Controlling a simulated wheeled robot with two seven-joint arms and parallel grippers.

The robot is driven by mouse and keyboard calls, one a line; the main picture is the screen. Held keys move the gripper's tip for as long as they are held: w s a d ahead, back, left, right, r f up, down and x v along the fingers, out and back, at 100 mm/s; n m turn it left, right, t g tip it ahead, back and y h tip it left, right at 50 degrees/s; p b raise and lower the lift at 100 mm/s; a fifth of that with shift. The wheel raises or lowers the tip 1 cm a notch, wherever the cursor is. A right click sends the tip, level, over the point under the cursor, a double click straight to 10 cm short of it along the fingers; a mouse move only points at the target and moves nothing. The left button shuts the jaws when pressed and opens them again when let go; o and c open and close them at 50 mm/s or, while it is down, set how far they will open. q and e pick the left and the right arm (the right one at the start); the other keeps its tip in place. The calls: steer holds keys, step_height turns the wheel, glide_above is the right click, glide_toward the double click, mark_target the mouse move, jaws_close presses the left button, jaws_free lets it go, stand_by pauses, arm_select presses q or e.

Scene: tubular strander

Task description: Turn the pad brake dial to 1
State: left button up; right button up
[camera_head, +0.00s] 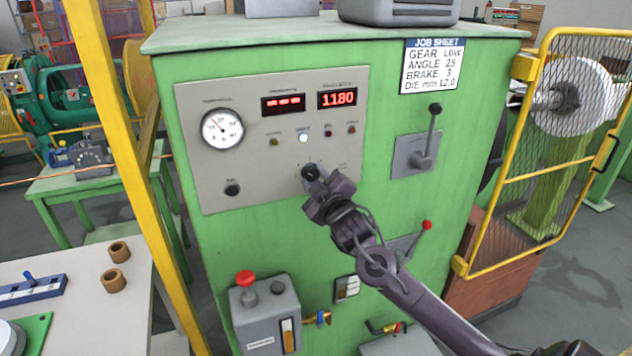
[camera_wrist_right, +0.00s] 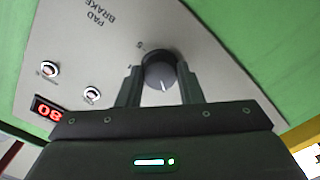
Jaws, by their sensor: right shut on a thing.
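The pad brake dial (camera_wrist_right: 160,72) is a dark round knob with a white pointer line, on the grey panel of the green cabinet. In the right wrist view its pointer faces the bottom of the picture, towards my gripper's body. My right gripper (camera_wrist_right: 160,88) has one finger on each side of the dial and is shut on it. The head view shows the dial (camera_head: 310,172) at the tip of my right gripper (camera_head: 317,183), which partly covers it. The PAD BRAKE label (camera_wrist_right: 98,16) shows in the wrist view; most scale numbers are hidden or unclear. My left gripper is out of view.
The grey panel (camera_head: 255,180) also holds a gauge (camera_head: 222,129), red displays (camera_head: 338,98) and several small lamps. A job sheet (camera_head: 432,66) reads BRAKE 3. A lever (camera_head: 425,145) stands right of the panel, a yellow post (camera_head: 115,110) left, a mesh gate (camera_head: 560,130) far right.

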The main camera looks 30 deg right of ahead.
steer(key=n+b, duration=0.1)
steer(key=n, duration=0.3)
steer(key=shift+n, duration=0.3)
steer(key=n+b, duration=0.2)
steer(key=n, duration=0.2)
steer(key=shift+b, duration=0.3)
steer(key=o, duration=1)
steer(key=shift+s+f, duration=0.1)
steer(key=shift+s, duration=0.2)
steer(key=shift+b+v, duration=1.35)
steer(key=shift+v, duration=2.25)
